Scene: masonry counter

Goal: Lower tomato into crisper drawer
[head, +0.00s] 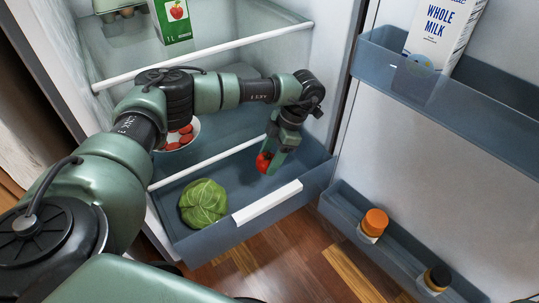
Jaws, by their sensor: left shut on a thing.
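A red tomato (263,162) is between the fingers of my left gripper (268,161), which is shut on it. The gripper points down over the right part of the pulled-out blue-grey crisper drawer (185,250), and part of the tomato is hidden by a finger. I cannot tell whether the tomato touches the drawer floor. A green cabbage (204,202) lies in the drawer at the left, apart from the gripper. The drawer has a white front handle (267,202). My right gripper is not in view.
A bowl with red pieces (181,137) stands behind my left arm. A juice carton (172,20) and an egg carton (118,8) are on the shelf above. The open door at right holds a milk carton (443,30), an orange-capped jar (374,224) and a dark-capped jar (437,278).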

